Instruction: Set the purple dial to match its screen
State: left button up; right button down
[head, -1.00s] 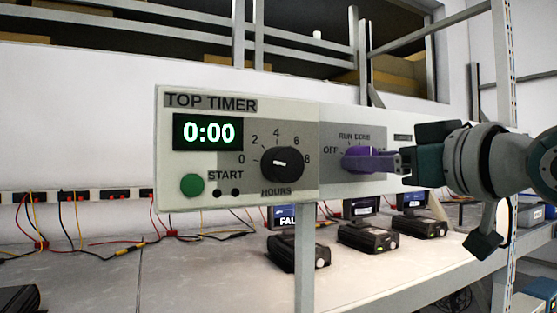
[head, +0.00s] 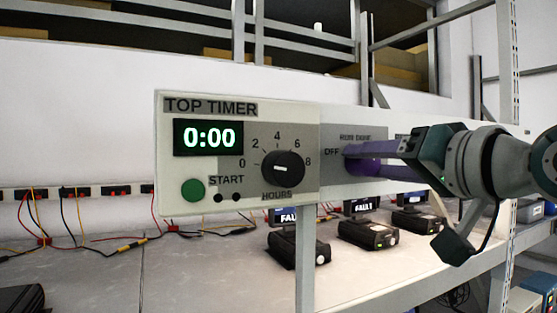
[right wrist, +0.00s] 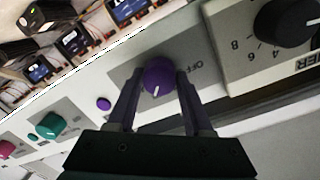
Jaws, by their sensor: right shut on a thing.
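The purple dial (head: 366,166) is on the front panel, right of the black hours dial. It is partly hidden by my gripper in the head view. My right gripper (head: 352,160) comes from the right, its fingers on the dial. In the right wrist view the dial (right wrist: 157,72) sits between the fingertips (right wrist: 158,80), its white mark pointing toward the bottom of the picture. "OFF" is printed beside the dial; further labels above it are hard to read. A small screen (head: 363,206) below the panel seems to read FAULT. My left gripper is not in view.
The timer panel (head: 240,107) shows 0:00, with a green start button (head: 193,189) and a black hours dial (head: 283,167). Black units (head: 298,248) stand on the shelf below. A teal dial (right wrist: 50,125) is further along the panel.

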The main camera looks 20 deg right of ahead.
jog(key=shift+m, duration=2.2)
jog(key=shift+c, duration=1.5)
grip_release()
